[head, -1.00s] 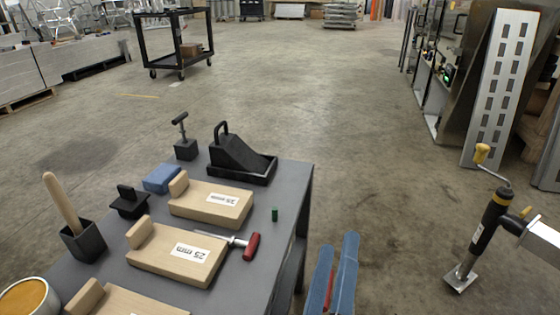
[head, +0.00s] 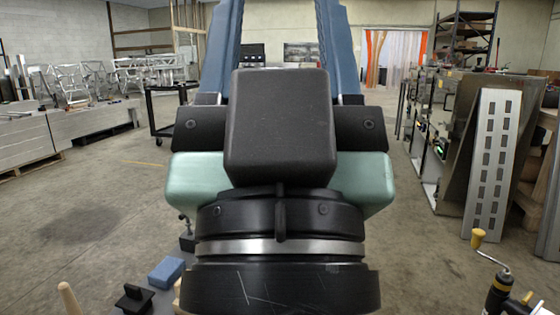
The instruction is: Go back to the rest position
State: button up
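My gripper (head: 280,15) is raised right in front of the head camera and fills the middle of the picture. Its two long blue fingers point up and stand well apart, with a clear gap between them. Nothing shows between the visible parts of the fingers. Their tips run to the top edge of the frame. My black and pale green wrist hides most of the workbench below.
At the bottom left, a blue block (head: 166,273), a black block with a grip (head: 134,299) and a wooden handle (head: 70,299) show. A yellow-knobbed crank stand (head: 496,290) is at the lower right. A slotted metal panel (head: 492,165) leans at the right. A black cart (head: 160,112) stands behind.

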notch_tip(320, 180, up, 33)
jog(key=p, duration=3.1)
jog(key=shift+f, duration=0.15)
jog(key=shift+f, duration=0.1)
